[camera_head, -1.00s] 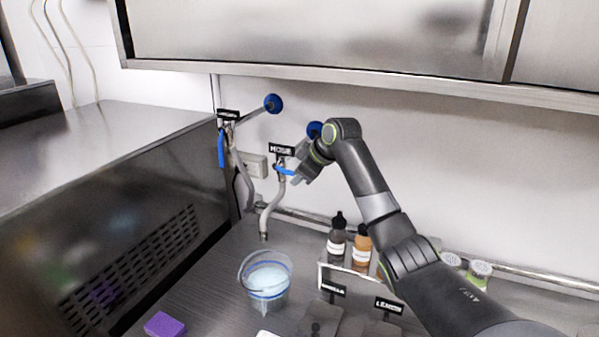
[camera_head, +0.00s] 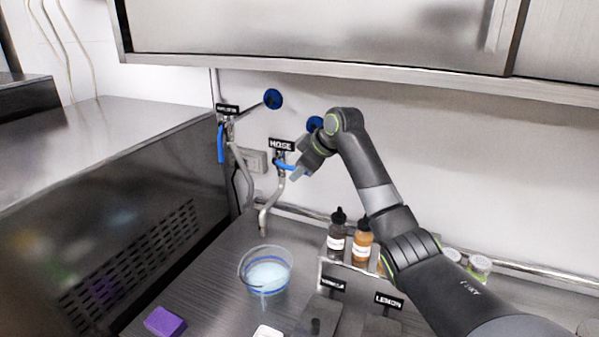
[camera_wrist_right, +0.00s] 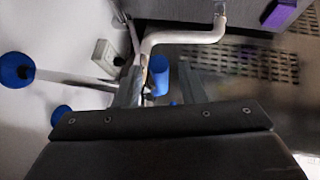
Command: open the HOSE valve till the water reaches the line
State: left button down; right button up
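The HOSE valve's blue lever (camera_head: 285,166) sticks out sideways to the right under the black HOSE label (camera_head: 281,145). My right gripper (camera_head: 298,171) is at the lever's free end. In the right wrist view, the blue lever (camera_wrist_right: 159,75) lies between the two spread fingers of the right gripper (camera_wrist_right: 165,82), with gaps visible. I cannot tell whether water is flowing. My left gripper is out of view.
A second valve with a hanging blue lever (camera_head: 221,143) is left of the HOSE valve. Blue round knobs (camera_head: 273,99) stand out from the wall. Bottles (camera_head: 337,237) in a rack and a purple block (camera_head: 164,322) are on the counter.

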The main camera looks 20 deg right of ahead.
jog(key=b+v, duration=0.2)
jog(key=v, duration=0.4)
jog(key=shift+r+b, duration=0.15)
jog(key=shift+b, duration=0.2)
jog(key=shift+s+d, duration=0.1)
